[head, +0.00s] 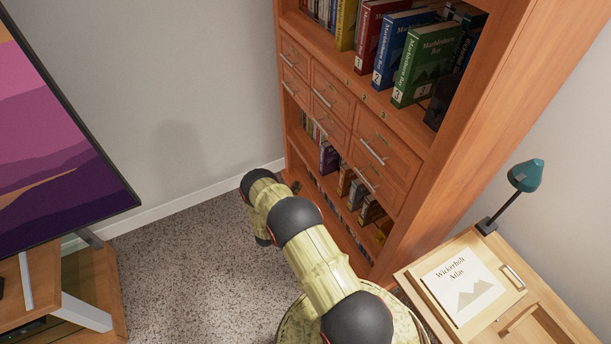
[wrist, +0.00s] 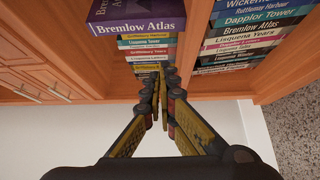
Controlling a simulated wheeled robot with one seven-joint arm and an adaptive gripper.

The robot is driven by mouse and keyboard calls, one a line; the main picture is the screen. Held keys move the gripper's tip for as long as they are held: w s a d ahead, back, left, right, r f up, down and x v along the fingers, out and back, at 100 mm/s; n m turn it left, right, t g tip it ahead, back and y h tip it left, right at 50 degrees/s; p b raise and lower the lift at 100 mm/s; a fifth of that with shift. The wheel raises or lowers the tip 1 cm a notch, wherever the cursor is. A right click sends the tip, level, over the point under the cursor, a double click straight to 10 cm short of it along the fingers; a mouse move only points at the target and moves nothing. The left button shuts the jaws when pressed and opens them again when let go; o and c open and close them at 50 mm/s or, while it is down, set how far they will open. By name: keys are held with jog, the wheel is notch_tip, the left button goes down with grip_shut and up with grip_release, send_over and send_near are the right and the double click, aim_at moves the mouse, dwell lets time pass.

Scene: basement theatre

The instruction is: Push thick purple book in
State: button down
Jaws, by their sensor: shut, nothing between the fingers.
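The thick purple book (wrist: 138,18), titled Bremlow Atlas, is at the top of the wrist view. In the head view the purple book (head: 329,158) stands on a lower shelf, below the drawers. My gripper (wrist: 160,82) is shut and empty, its fingertips together in front of the thinner spines, just below the purple book in the picture. I cannot tell whether it touches any book. In the head view my arm hides most of the gripper.
The wooden bookcase (head: 435,150) has drawers (head: 357,128) with metal handles above the lower shelves. A divider (wrist: 192,45) separates the books from another stack (wrist: 250,30). A small desk (head: 535,300) with a teal lamp (head: 525,175) stands right. Carpet (head: 200,255) is open left.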

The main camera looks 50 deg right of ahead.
aim_at(328, 163)
jog(key=shift+s+d+b+x, duration=0.15)
jog(key=shift+s+b+x, duration=0.45)
jog(key=shift+x, duration=1.5)
jog(key=shift+s+d+b+x, duration=0.25)
jog(key=shift+b+x, duration=0.65)
jog(key=shift+x, duration=1.2)
jog(key=shift+s+d+b+x, duration=0.1)
jog(key=shift+s+b+x, duration=0.55)
jog(key=shift+x, duration=1.5)
jog(key=shift+w, duration=0.15)
